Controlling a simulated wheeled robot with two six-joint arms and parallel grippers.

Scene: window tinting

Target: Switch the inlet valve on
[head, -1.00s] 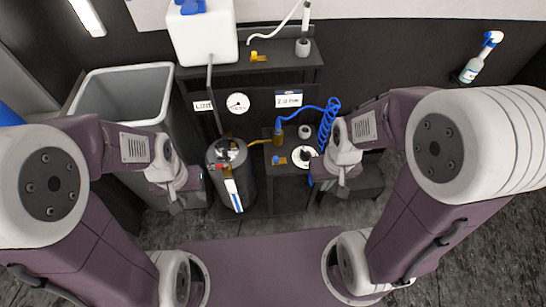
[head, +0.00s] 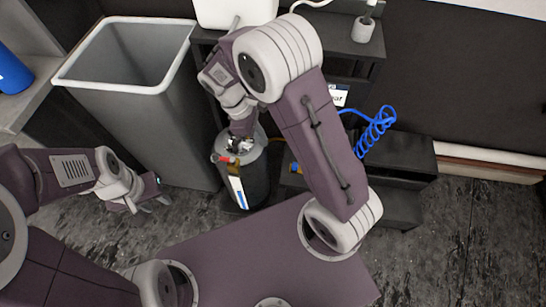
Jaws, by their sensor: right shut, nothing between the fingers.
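A dark cylindrical tank (head: 258,182) stands on the floor at the middle. On its top left are a small red part (head: 227,158) and a brass-coloured fitting (head: 234,170). I cannot tell whether either is the inlet valve. A small blue and yellow part (head: 295,168), which may be another valve, shows right of the tank, partly behind my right arm. My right gripper (head: 240,145) points down at the tank's top, shut and empty, close to the red part; contact is unclear. My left gripper (head: 150,206) is open and empty, left of the tank.
A large grey bin (head: 125,85) stands at the back left. A dark shelf (head: 350,62) is behind my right arm. A blue coiled hose (head: 376,132) hangs at its right. The floor on the right (head: 470,240) is clear.

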